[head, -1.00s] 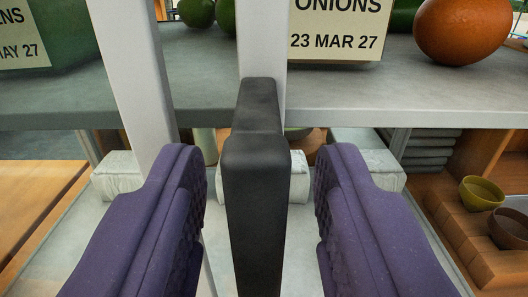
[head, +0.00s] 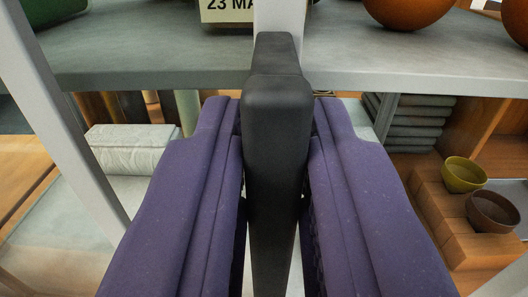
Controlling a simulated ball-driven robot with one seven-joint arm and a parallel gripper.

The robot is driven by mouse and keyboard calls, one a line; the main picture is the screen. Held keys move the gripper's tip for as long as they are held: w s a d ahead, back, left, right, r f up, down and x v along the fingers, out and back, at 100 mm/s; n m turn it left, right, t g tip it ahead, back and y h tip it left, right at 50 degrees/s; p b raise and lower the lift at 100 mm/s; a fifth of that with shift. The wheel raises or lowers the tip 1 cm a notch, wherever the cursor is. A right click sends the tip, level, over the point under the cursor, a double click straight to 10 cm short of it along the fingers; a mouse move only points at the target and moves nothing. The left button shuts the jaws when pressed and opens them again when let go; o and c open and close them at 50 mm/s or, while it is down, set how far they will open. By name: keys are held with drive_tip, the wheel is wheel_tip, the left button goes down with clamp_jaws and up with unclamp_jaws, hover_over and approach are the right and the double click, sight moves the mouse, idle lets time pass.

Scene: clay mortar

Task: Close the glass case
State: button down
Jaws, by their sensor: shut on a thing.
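A black upright handle (head: 276,180) stands in the middle of the head view, in front of a pale upright frame bar (head: 280,15) of the case. My gripper (head: 276,108) has its two purple padded fingers pressed against the handle's left and right sides, so it is shut on it. A second pale frame bar (head: 58,125) slants down at the left. The glass is too clear to make out. The lower end of the handle runs out of the picture, and my fingers hide part of what lies behind.
A grey shelf (head: 400,70) crosses the view behind, with a label card (head: 226,10) and orange round things (head: 405,8) on it. Below it are a pale rolled bundle (head: 135,150), stacked grey slabs (head: 415,125), and an olive bowl (head: 464,174) and a brown bowl (head: 492,210) on wooden blocks.

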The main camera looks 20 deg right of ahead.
drive_tip(key=s+d+p, duration=0.2)
drive_tip(key=d, duration=0.6)
drive_tip(key=s+d+p, duration=0.2)
drive_tip(key=d, duration=0.6)
drive_tip(key=shift+s, duration=0.35)
drive_tip(key=c, duration=1.1)
unclamp_jaws()
drive_tip(key=shift+p+v, duration=0.85)
drive_tip(key=shift+v, duration=3)
